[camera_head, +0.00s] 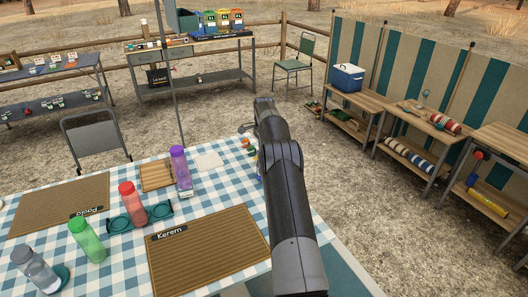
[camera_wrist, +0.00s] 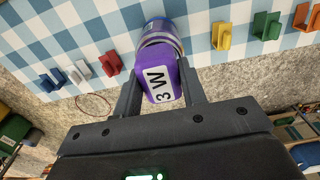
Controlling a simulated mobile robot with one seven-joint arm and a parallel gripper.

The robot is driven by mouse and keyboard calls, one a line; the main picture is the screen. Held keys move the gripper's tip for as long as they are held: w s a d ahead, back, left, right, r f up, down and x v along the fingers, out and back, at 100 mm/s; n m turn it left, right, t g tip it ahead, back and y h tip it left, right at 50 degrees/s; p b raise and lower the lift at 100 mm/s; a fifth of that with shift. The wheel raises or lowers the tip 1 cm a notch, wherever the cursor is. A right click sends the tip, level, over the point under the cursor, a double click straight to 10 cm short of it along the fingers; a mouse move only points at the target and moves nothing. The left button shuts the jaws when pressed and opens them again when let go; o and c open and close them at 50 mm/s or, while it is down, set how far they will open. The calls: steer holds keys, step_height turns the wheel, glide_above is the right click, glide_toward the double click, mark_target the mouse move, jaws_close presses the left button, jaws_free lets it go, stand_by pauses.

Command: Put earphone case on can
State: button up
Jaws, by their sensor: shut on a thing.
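In the wrist view a purple earphone case (camera_wrist: 159,76) with a white label reading "3 W" sits between the two fingers of my gripper (camera_wrist: 161,88). My gripper is shut on it. A blue can (camera_wrist: 160,29) with a pale rim stands just beyond the case on the checked tablecloth. The case overlaps the can's near side in this view, and I cannot tell whether they touch. In the head view my arm hides the case and my fingers at the table's right edge.
The checked table (camera_head: 215,188) holds a purple bottle (camera_head: 181,172), a red bottle (camera_head: 132,203) and a woven mat (camera_head: 205,252). Small coloured holders, including a yellow one (camera_wrist: 221,36) and a red one (camera_wrist: 112,63), stand either side of the can. The table edge is close by.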

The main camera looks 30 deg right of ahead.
steer(key=o, duration=1)
steer(key=shift+f, duration=0.1)
